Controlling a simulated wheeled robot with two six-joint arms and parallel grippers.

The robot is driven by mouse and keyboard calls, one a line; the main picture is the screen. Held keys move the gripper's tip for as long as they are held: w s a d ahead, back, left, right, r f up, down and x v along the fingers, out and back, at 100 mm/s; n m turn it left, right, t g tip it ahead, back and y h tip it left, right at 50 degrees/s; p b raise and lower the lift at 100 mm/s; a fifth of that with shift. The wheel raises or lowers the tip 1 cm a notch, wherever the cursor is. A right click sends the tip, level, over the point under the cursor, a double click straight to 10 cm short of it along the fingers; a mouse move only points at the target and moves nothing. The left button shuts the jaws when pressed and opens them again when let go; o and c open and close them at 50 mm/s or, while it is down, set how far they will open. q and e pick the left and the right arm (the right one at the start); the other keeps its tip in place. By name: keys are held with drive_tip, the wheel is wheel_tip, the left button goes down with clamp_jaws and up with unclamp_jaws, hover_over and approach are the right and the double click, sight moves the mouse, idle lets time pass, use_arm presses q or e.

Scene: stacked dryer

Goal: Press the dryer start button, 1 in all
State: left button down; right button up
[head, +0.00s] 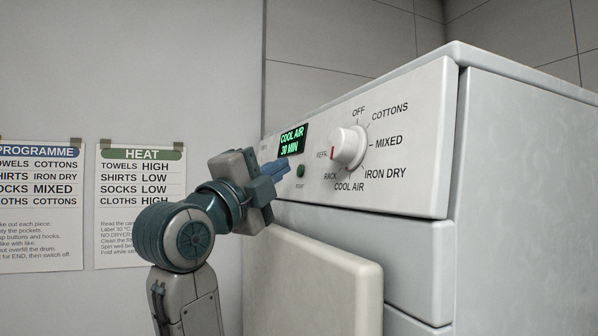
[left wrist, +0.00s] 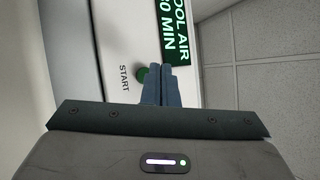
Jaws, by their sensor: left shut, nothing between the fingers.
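The dryer (head: 420,105) has a white control panel with a green start button (head: 300,171) on its left part, above a small label. The display (head: 292,141) above the button reads COOL AIR 30 MIN. The red-and-white dial (head: 347,146) is to the right. My left gripper (head: 284,167) is shut and empty, its blue fingertips just left of the button in the head view. In the left wrist view the fingertips (left wrist: 166,68) overlap the edge of the green button (left wrist: 142,75), beside the START label. I cannot tell whether they touch it. My right gripper is not in view.
A pale door or panel (head: 320,285) stands out in front of the dryer, below my left gripper. A PROGRAMME sheet (head: 40,205) and a HEAT sheet (head: 141,205) hang on the wall at left. The wall behind is plain and tiled.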

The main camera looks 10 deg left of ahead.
use_arm(q)
drive_tip(key=shift+w+d, duration=0.1)
drive_tip(key=shift+d, duration=0.05)
idle(1.7)
drive_tip(key=shift+w+d, duration=0.1)
drive_tip(key=shift+d, duration=0.15)
